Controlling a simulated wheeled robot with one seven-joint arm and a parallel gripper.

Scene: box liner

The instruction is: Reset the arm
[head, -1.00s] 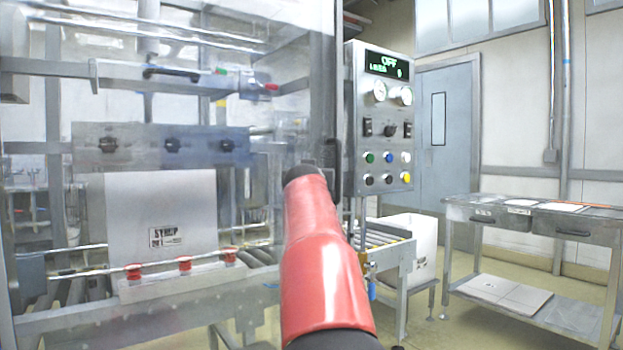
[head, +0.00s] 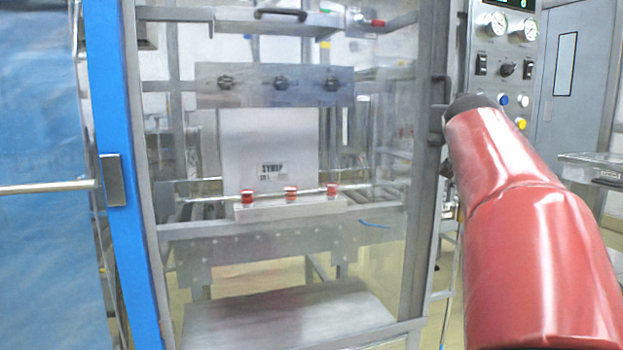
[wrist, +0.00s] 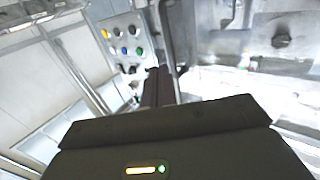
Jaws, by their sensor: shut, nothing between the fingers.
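My red arm (head: 530,220) reaches up from the lower right of the head view, its dark far end in front of the machine's door frame. My gripper (wrist: 161,76) shows in the wrist view as dark fingers close together beyond the dark wrist housing. It is shut and empty. It points toward the control panel (wrist: 125,48) and the door-edge area; I cannot tell whether it touches anything. In the head view the fingers are hidden or cannot be made out.
A clear-walled machine stands ahead, its door frame (head: 432,190) close to my arm. Inside is a white box (head: 268,145) marked SYRUP behind red knobs. The control panel (head: 503,60) is at the upper right. A blue post (head: 118,180) stands left, a table (head: 595,168) far right.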

